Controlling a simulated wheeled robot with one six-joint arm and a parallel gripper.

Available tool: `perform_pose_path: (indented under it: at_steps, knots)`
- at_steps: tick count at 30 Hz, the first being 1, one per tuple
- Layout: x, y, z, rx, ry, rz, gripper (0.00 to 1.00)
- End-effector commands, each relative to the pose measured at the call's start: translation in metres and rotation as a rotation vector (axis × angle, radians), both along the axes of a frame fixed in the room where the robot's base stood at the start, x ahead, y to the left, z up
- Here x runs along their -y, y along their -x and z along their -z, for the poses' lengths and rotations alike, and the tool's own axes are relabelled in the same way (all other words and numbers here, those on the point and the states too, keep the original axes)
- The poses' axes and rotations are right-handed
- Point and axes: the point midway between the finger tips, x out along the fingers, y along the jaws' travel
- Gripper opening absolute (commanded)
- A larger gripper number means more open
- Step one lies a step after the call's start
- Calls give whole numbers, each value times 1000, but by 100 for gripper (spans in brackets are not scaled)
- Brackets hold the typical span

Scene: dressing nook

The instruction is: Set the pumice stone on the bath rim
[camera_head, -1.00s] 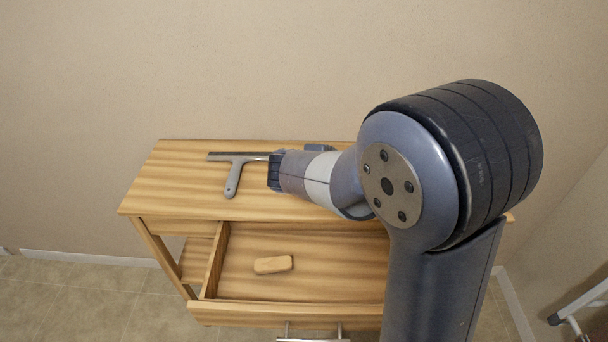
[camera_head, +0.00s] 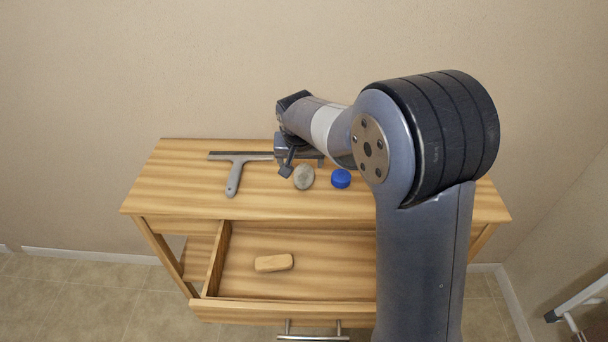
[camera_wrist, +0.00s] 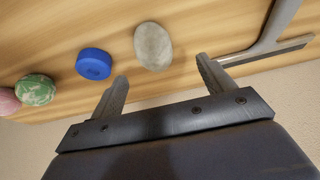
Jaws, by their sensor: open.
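The pumice stone, a grey speckled oval (camera_head: 303,177), lies on the wooden table top, just in front of my gripper (camera_head: 300,160). In the wrist view the pumice stone (camera_wrist: 153,46) is beyond and between the two spread fingertips of my gripper (camera_wrist: 162,72), not touching them. My gripper is open and empty. Its far finger is partly hidden in the head view. The bath rim is not in view.
A squeegee (camera_head: 235,175) lies left of the stone, a blue round puck (camera_head: 341,178) right of it. The wrist view shows a green mottled ball (camera_wrist: 35,90) and a pink item (camera_wrist: 8,101). The open drawer (camera_head: 340,270) holds a tan block (camera_head: 274,263).

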Motion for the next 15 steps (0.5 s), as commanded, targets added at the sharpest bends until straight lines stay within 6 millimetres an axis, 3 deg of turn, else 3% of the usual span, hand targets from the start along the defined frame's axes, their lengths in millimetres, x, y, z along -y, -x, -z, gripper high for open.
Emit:
perform_pose_path:
  at_steps: [7, 15]
  knots:
    - [3, -6, 19, -2, 2, 0, 77]
    - [9, -16, 55, -1, 3, -2, 77]
